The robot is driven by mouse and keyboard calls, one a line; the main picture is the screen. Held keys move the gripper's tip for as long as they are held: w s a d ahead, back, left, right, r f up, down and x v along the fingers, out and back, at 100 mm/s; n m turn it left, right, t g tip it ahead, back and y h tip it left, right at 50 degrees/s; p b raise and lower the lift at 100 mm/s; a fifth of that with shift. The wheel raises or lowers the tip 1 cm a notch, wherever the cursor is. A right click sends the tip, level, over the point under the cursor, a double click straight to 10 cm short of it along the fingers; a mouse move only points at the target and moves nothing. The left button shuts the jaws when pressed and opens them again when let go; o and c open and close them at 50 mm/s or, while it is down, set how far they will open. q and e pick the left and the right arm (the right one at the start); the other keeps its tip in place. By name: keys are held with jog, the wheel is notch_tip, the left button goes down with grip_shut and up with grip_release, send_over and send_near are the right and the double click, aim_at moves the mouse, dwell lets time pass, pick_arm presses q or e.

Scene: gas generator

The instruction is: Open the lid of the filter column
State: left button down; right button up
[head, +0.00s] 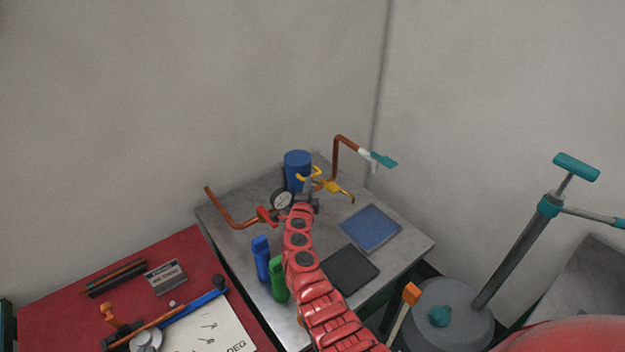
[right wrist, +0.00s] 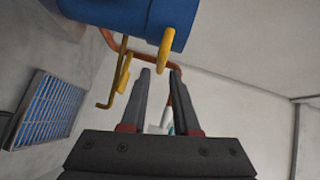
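The blue filter column (head: 297,160) stands at the back of the grey bench, and its blue body fills the top of the right wrist view (right wrist: 125,18). A yellow handle (right wrist: 167,48) sticks out from the blue body there. My right gripper (right wrist: 161,72) is open, its two dark fingers apart, with the handle's end just beyond the fingertips and nothing held. In the head view the right gripper (head: 308,186) is small beside the column and partly hidden by my red arm. I cannot tell whether the lid is shut. My left gripper is not in view.
A yellow lever (head: 340,189), copper pipes (head: 337,160) and a pressure gauge (head: 282,200) crowd the column. A red table (head: 60,300) stands left.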

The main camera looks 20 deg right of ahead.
aim_at(302, 168)
jog(key=b+x, duration=0.5)
jog(key=shift+w+f, duration=0.25)
jog(key=shift+f, duration=0.05)
jog(key=shift+w+d+r+b, duration=0.2)
jog(key=shift+w+r+b, duration=0.05)
jog(key=shift+w+b, duration=0.1)
grip_shut()
dwell(1.0)
